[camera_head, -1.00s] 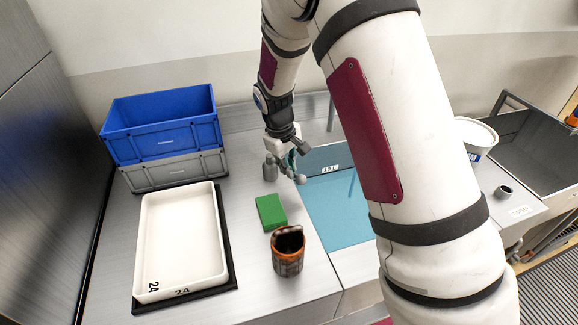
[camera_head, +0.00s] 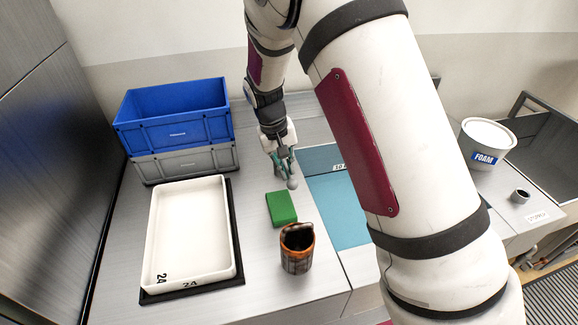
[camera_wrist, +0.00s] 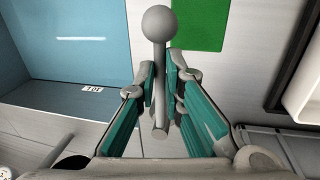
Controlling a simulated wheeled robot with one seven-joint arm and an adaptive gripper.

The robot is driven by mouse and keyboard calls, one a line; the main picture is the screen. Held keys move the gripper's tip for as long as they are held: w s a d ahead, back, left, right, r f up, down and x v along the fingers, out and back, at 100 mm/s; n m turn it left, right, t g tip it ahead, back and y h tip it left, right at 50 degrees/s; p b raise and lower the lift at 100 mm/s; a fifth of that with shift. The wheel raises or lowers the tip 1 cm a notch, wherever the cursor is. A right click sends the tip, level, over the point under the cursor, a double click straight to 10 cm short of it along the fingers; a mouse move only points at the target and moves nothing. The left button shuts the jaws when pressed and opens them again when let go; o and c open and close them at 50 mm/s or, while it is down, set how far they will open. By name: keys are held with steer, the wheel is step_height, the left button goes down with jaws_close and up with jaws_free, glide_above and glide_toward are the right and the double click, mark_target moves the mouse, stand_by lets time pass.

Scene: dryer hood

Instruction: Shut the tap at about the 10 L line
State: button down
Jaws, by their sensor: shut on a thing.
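The tap's grey lever with a ball knob (camera_wrist: 160,22) runs between my fingers in the wrist view. My gripper (camera_wrist: 162,75) is shut on this lever, its pads on both sides of the shaft below the ball. In the head view, my gripper (camera_head: 283,163) is beside the basin's back left corner, and the ball knob (camera_head: 292,183) shows under the fingers. The basin holds blue water (camera_head: 338,215). The 10 L label (camera_wrist: 92,89) is on the basin's wall, close to the water's edge. The tap's outlet is hidden by my arm in the head view.
A green sponge (camera_head: 281,208) and a dark patterned cup (camera_head: 297,255) stand left of the basin. A white tray (camera_head: 237,255), stacked blue crate (camera_head: 175,132) and grey crate (camera_head: 187,165) are further left. A FOAM tub (camera_head: 487,142) is at right.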

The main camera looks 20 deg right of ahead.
steer(key=c, duration=1.7)
jaws_free()
steer(key=shift+a, duration=0.1)
steer(key=shift+r, duration=0.1)
steer(key=r, duration=0.4)
steer(key=a+r, duration=0.1)
steer(key=r, duration=0.2)
steer(key=a+r, duration=0.1)
steer(key=r, duration=0.3)
steer(key=shift+a+r, duration=0.15)
steer(key=shift+r, duration=0.15)
